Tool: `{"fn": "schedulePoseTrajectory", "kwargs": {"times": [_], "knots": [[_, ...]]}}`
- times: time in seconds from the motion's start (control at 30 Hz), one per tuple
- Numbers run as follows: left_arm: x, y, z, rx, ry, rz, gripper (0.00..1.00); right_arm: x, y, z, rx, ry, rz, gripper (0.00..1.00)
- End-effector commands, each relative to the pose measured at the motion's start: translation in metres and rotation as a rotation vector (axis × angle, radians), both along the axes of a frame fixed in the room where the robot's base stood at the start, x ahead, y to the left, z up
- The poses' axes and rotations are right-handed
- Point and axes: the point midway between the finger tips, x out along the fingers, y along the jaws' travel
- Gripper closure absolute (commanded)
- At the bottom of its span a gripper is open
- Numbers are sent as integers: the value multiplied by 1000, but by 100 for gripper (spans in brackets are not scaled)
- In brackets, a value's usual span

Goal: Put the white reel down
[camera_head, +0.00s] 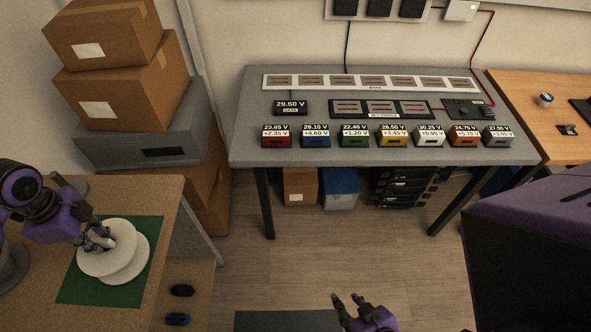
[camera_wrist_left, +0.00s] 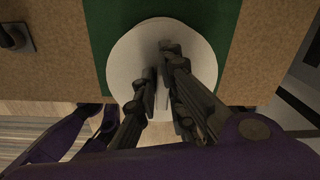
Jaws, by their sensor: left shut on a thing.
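The white reel (camera_head: 120,255) is at the left, on or just over a green mat (camera_head: 82,290) on a wooden table. Whether it touches the mat I cannot tell. My left gripper (camera_head: 100,240) reaches in from the left and is shut on the reel's upper part. In the left wrist view the reel (camera_wrist_left: 130,60) shows as a pale disc behind the fingers of my left gripper (camera_wrist_left: 160,85), with the mat (camera_wrist_left: 105,15) around its far side. My right gripper (camera_head: 352,308) is at the bottom middle, over the floor, fingers apart and empty.
The wooden table (camera_head: 165,215) has dark items on a lower shelf beside it. Cardboard boxes (camera_head: 130,90) stack behind it. A grey bench (camera_head: 245,140) with several coloured voltage modules stands at the back. Open floor lies between the tables.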

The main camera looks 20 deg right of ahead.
Motion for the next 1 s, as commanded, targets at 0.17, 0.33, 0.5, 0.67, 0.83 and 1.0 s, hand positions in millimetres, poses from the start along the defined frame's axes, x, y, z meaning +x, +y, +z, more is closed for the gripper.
{"fn": "schedulePoseTrajectory", "kwargs": {"times": [0.17,0.33,0.5,0.67,0.83,1.0], "knots": [[0,0,-3,0,1,0,81,2,1,0,2,-3,1,69],[0,0,-3,0,1,0,72,2,2,0,2,-3,1,69],[0,0,-3,0,1,0,72,3,3,0,5,-4,-3,69],[1,0,7,1,-2,1,72,4,4,1,9,-6,-7,69],[0,1,39,1,-4,0,72,6,4,4,9,-10,-7,69],[0,0,77,0,-4,0,72,7,3,6,8,-12,-6,69]]}}
